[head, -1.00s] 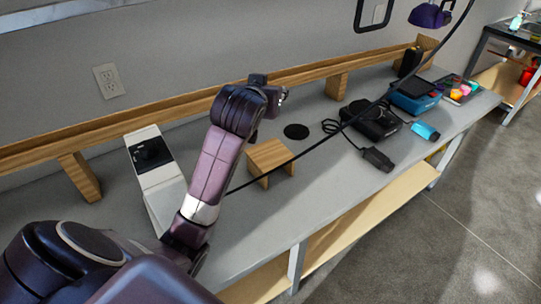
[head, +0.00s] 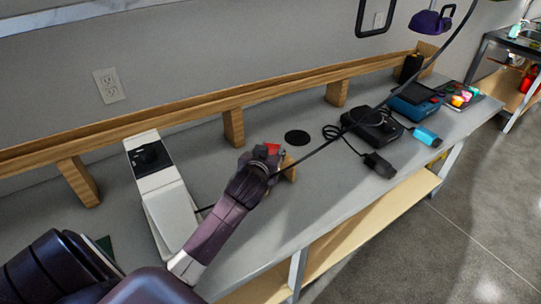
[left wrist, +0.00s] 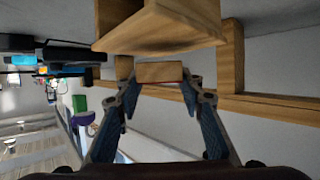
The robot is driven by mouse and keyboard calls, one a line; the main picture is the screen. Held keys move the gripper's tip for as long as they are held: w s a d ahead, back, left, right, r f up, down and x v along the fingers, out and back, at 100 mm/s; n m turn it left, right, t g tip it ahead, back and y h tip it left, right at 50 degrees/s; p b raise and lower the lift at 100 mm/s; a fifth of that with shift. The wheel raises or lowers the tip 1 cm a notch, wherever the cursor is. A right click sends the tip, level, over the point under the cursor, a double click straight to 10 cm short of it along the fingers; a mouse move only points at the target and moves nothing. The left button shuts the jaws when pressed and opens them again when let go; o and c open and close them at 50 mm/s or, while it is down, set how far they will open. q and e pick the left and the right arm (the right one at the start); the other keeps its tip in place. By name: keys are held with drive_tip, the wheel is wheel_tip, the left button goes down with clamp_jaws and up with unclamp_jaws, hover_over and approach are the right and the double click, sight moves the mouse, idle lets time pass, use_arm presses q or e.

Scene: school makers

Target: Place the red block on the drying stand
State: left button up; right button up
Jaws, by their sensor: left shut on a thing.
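The red block (head: 272,148) shows at the fingertips of my left gripper (head: 268,156) in the head view. In the left wrist view my left gripper (left wrist: 160,84) is shut on the block (left wrist: 160,72), which shows a tan face with a thin red edge. The small wooden stand (head: 290,170) on the bench is mostly hidden behind my gripper in the head view. The stand (left wrist: 160,30) fills the top of the left wrist view, close to the block. I cannot tell whether they touch. My right gripper is not in view.
A white device (head: 165,205) stands left on the grey bench (head: 325,185). A black disc (head: 297,138) lies behind the stand. A black device (head: 372,125) with cables is to the right, and a wooden rail (head: 220,102) runs along the wall.

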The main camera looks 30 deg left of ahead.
use_arm(q)
wheel_tip(320, 180, down, 2)
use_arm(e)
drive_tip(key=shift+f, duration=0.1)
use_arm(q)
drive_tip(key=o, duration=0.9)
drive_tip(key=shift+o, duration=0.2)
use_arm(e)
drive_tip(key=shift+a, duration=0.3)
use_arm(q)
drive_tip(key=shift+s, duration=0.1)
drive_tip(key=v, duration=1.2)
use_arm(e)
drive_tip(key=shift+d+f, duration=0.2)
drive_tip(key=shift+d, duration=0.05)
